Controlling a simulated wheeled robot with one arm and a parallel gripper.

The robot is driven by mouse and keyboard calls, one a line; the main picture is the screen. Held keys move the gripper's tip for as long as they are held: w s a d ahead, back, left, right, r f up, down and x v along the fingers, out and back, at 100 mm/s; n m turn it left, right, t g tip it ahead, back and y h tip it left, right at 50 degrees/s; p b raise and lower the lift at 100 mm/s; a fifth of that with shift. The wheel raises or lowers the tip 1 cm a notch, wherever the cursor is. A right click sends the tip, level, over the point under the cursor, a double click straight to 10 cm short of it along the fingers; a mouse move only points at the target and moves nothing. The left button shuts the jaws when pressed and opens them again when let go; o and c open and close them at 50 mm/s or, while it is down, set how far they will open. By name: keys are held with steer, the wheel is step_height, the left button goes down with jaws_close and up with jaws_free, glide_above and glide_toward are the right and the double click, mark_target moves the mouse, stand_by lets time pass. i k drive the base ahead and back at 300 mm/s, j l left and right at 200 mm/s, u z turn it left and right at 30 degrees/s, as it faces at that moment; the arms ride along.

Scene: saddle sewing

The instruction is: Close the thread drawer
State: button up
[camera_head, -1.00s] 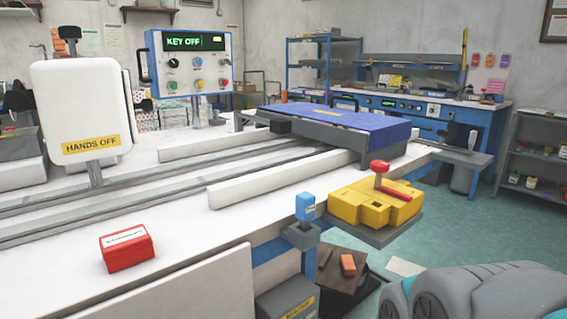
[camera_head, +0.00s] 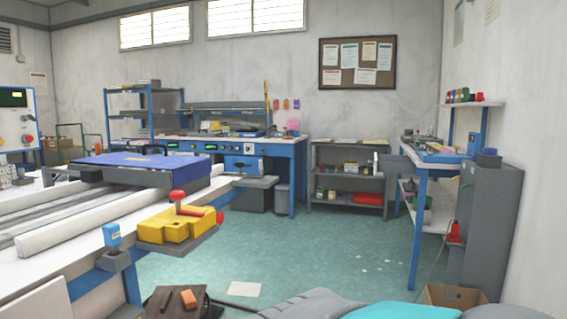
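I cannot make out a thread drawer for certain. A grey box-like unit (camera_head: 254,194) with a wider top shows at the right end of the blue workbench (camera_head: 298,178) at the back; I cannot tell whether it is a drawer. A row of small coloured items (camera_head: 463,96), possibly thread spools, stands on a wall shelf at the right. My gripper is not in view. Only grey and teal rounded parts of my own body show at the bottom edge.
The sewing table (camera_head: 40,262) with a yellow block fixture (camera_head: 176,226) fills the left. A side bench (camera_head: 422,168), a tall grey cabinet (camera_head: 488,225) and a cardboard box (camera_head: 452,296) stand at the right. The green floor (camera_head: 310,245) between is mostly open, with a paper sheet (camera_head: 244,289).

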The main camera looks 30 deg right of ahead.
mark_target(384, 163)
steer(key=i+z, duration=0.1)
steer(key=z, duration=1.75)
steer(key=i+j+z, duration=0.15)
steer(key=i+j, duration=0.6)
steer(key=i+j+z, duration=0.2)
steer(key=i+j, duration=1.5)
steer(key=j, duration=0.15)
